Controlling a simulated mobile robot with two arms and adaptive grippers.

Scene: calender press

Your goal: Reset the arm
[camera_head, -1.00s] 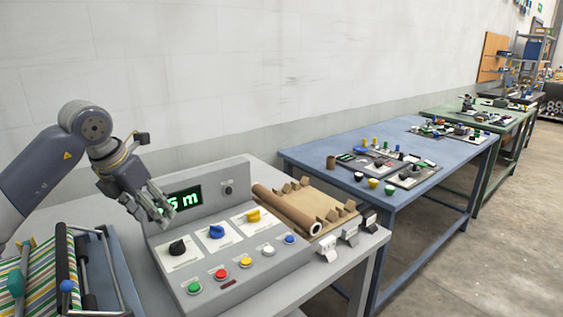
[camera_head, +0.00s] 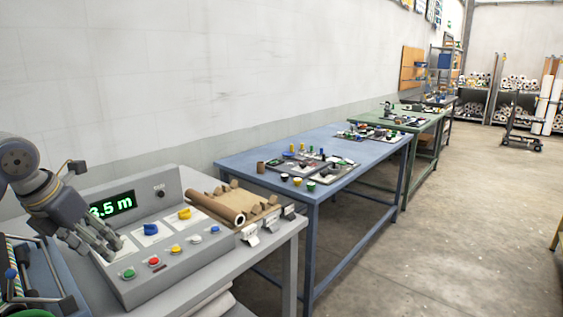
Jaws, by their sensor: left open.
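My left arm comes in from the left edge. Its gripper (camera_head: 100,240) is open and empty, over the left part of the grey control panel (camera_head: 150,287), in front of its display. The green display (camera_head: 112,205) reads "3.5 m", its left end close to the gripper. I cannot tell whether the fingertips touch the panel. My right gripper is not in view.
A brown paper roll (camera_head: 215,207) lies right of the panel. A striped-fabric roller frame (camera_head: 40,265) is at lower left. A blue table (camera_head: 240,164) with small parts and a green table (camera_head: 370,118) stand beyond. The concrete floor (camera_head: 440,230) at right is clear.

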